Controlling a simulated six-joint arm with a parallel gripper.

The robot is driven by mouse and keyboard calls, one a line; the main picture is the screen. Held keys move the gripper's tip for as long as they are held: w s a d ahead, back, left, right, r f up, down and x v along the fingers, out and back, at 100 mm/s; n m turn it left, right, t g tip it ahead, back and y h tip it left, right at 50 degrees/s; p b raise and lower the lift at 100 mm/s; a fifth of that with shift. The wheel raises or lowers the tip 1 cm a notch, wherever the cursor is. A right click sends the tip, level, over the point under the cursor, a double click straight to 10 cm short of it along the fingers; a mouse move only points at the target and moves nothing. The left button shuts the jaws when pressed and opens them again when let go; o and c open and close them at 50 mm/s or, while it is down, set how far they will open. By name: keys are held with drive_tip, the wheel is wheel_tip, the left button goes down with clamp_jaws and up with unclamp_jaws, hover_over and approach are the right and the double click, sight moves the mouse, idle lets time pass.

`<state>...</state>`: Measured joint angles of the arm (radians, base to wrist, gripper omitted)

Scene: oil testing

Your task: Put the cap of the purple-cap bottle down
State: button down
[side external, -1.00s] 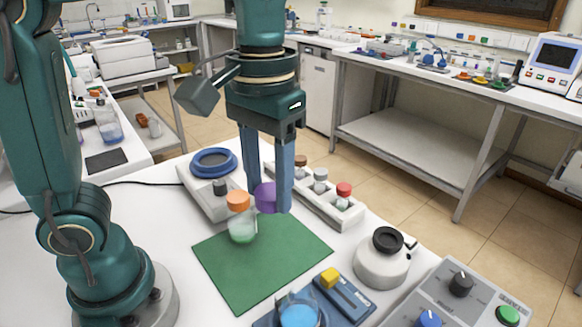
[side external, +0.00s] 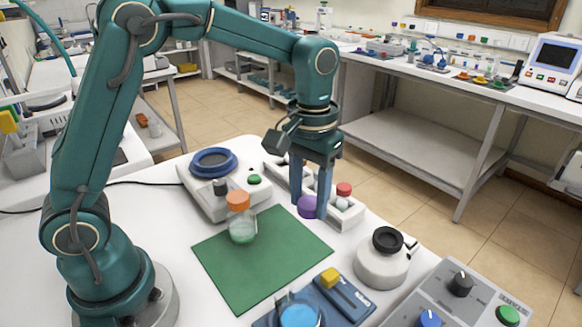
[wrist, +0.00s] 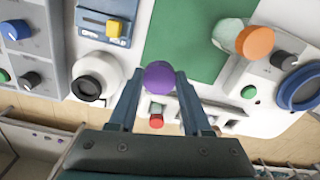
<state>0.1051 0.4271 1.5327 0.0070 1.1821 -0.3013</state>
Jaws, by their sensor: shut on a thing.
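My gripper (side external: 310,204) is shut on the purple cap (side external: 306,207), which sits between the two fingertips. In the side external view the cap is low, over the white table beside the white bottle rack (side external: 346,216), at the right edge of the green mat (side external: 262,262). I cannot tell whether it touches the table. In the wrist view the purple cap (wrist: 160,77) shows at the fingertips, near the mat's edge. No purple-cap bottle can be made out; the fingers hide part of the rack.
An orange-capped bottle (side external: 240,222) stands on the mat's far left part. The rack holds a red-capped bottle (side external: 344,190). A device with a blue ring (side external: 213,163) is behind the mat. A white round pot with a black top (side external: 384,258) stands to the right. Most of the mat is clear.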

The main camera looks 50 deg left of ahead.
sight(306, 252)
wheel_tip(306, 252, down, 10)
drive_tip(key=shift+r, duration=0.2)
drive_tip(key=shift+f, duration=0.15)
drive_tip(key=shift+c, duration=1.7)
unclamp_jaws()
